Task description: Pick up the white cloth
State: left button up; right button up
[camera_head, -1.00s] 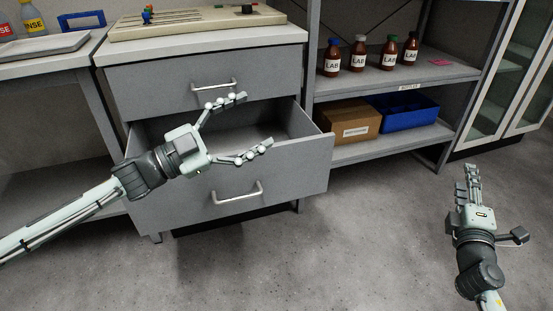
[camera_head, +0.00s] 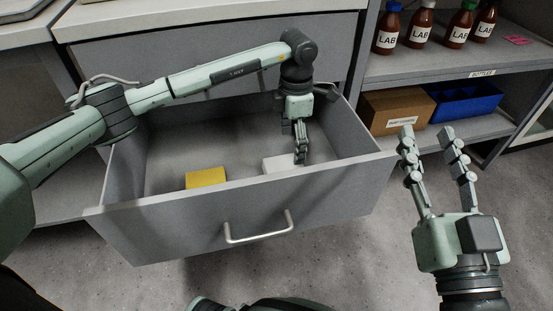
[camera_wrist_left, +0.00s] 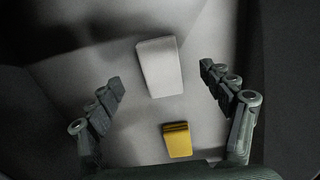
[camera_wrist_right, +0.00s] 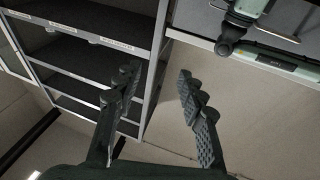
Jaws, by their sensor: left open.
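The white cloth (camera_head: 279,163) is a folded block lying in the open drawer (camera_head: 180,228), toward its front right. It also shows in the left wrist view (camera_wrist_left: 160,66), upper middle, between and beyond the fingers. My left gripper (camera_head: 301,158) points down into the drawer at the cloth's right side in the head view. Whether a finger touches the cloth cannot be told. My right gripper (camera_head: 426,133) is open and empty, right of the drawer.
A yellow cloth (camera_head: 206,178) lies left of the white one in the drawer. The drawer walls stand around both. A shelf with brown bottles (camera_head: 422,25), a cardboard box (camera_head: 396,110) and a blue bin (camera_head: 466,102) stands to the right.

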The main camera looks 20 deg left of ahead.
aim_at(289, 162)
pick_arm(q)
jog(key=f, duration=0.5)
jog(key=f+b, duration=0.1)
jog(key=f, duration=0.1)
jog(key=shift+s+a+f, duration=0.1)
jog(key=shift+a+f, duration=0.15)
jog(key=shift+a, duration=0.05)
pick_arm(e)
jog(key=r+t, duration=0.1)
jog(key=s+r+y, duration=0.1)
jog(key=r, duration=0.1)
jog(key=shift+t, duration=0.4)
jog(key=shift+a, duration=0.1)
pick_arm(q)
jog(key=c, duration=1.2)
jog(key=shift+r, duration=0.1)
jog(key=shift+c, duration=0.2)
jog(key=shift+r, duration=0.35)
notch_tip(289, 162, up, 9)
jog(key=shift+r+p, duration=0.1)
jog(key=shift+p, duration=0.55)
pick_arm(e)
jog(key=f, duration=0.1)
jog(key=w+f+g+h, duration=0.1)
jog(key=f, duration=0.1)
jog(key=f+g, duration=0.1)
jog(key=shift+w+d+f, duration=0.25)
jog(key=shift+d, duration=0.15)
